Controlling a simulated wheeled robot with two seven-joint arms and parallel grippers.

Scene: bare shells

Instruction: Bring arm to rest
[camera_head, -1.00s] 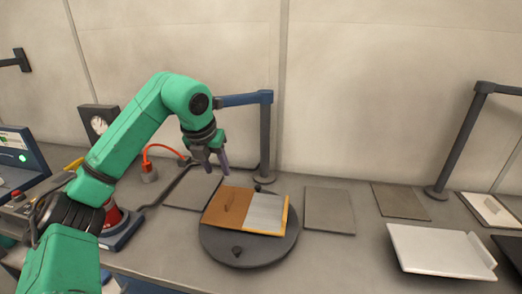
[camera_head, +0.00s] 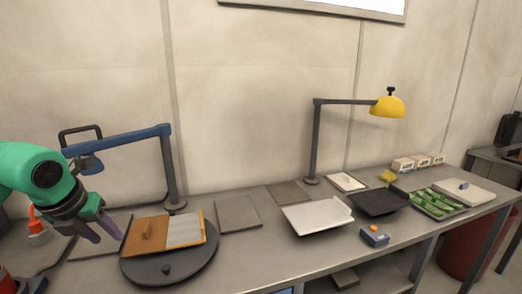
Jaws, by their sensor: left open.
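My left gripper (camera_head: 112,236) is in the camera_head view at the lower left, at the end of my green left arm. Its purple-grey fingers point down and to the right, near the left edge of an orange-brown panel with a pale ribbed half (camera_head: 185,232). The panel lies on a dark round turntable (camera_head: 200,262). The fingers are open and hold nothing that I can see. Whether they touch the panel I cannot tell. My right gripper is not in view.
A blue-armed stand (camera_head: 168,170) rises behind the turntable. A white tray (camera_head: 318,215), a black tray (camera_head: 380,201) and a tray of green pieces (camera_head: 436,203) lie to the right. A yellow lamp (camera_head: 388,106) overhangs the bench. A flat grey plate (camera_head: 238,214) lies beside the turntable.

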